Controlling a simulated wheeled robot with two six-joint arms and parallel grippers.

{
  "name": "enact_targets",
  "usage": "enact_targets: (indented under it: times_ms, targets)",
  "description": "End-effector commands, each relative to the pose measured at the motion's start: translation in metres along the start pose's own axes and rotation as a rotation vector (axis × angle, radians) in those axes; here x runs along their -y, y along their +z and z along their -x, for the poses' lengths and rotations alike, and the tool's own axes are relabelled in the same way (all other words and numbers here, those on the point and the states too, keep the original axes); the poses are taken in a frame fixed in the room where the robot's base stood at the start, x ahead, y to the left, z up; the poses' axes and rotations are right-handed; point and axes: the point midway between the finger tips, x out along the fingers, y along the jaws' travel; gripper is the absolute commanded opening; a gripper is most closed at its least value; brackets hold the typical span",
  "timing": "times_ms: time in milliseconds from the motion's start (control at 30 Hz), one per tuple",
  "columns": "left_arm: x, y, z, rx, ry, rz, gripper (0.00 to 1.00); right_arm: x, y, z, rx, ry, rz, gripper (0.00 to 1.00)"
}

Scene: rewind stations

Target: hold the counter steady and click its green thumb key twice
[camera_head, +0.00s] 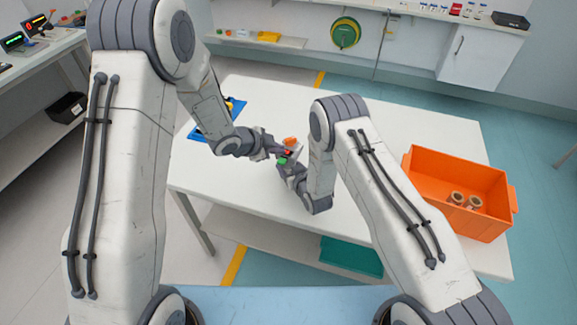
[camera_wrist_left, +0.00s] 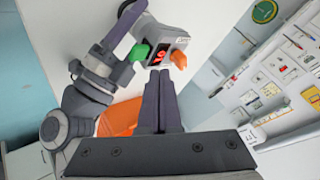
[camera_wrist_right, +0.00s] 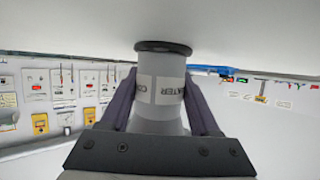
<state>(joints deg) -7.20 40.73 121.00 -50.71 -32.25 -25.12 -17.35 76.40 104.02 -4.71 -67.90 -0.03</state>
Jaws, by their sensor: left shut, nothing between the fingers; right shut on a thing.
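The counter (camera_head: 297,151) is a small grey device above the white table, with a red-lit display and an orange part on one side. The left wrist view also shows the counter (camera_wrist_left: 176,40), with its green thumb key (camera_wrist_left: 139,52) at the left; I cannot read the digits surely. My right gripper (camera_head: 289,170) is shut on the counter's labelled grey body (camera_wrist_right: 160,92), between its fingers in the right wrist view. My left gripper (camera_head: 277,152) is shut and empty. Its fingertips (camera_wrist_left: 159,73) point at the counter close to the display, right of the green key; contact is unclear.
An orange crate (camera_head: 420,160) with brown rolls (camera_head: 473,202) stands on the right of the white table (camera_head: 385,113). A blue mat (camera_head: 195,134) lies at the table's left, partly behind my left arm. The table's back middle is clear.

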Motion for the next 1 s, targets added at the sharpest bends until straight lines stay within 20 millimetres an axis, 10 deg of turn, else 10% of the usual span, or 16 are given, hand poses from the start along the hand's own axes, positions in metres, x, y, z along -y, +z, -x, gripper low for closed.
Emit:
enact_targets:
  times_ms: [1000]
  targets:
    - [-0.010,0.011,-0.014,0.000,-0.001,-0.001,0.00,0.000,-0.001,0.000,-0.002,0.000,0.000,0.00]
